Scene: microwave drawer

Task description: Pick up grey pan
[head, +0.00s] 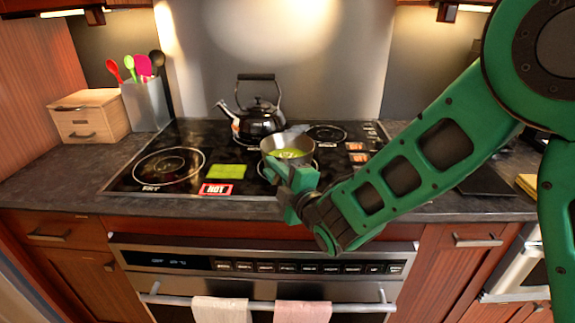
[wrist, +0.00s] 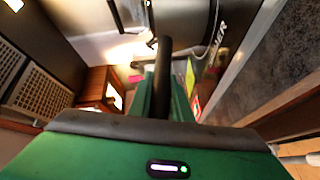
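The grey pan (head: 270,144) is a small round metal pan with something yellow-green showing inside. In the head view it is over the front middle of the black stovetop, right at the tip of my gripper (head: 291,180). Whether its base touches the glass is hidden. In the wrist view, my green fingers (wrist: 165,103) are close together around a dark upright bar (wrist: 162,65), which looks like the pan's handle. The gripper appears shut on it. In the head view the handle is hidden behind the gripper.
A black kettle (head: 259,118) stands just behind the pan on the stovetop (head: 128,184). A utensil holder (head: 146,104) and a wooden box (head: 88,116) are at the left. Towels (head: 221,308) hang on the oven handle.

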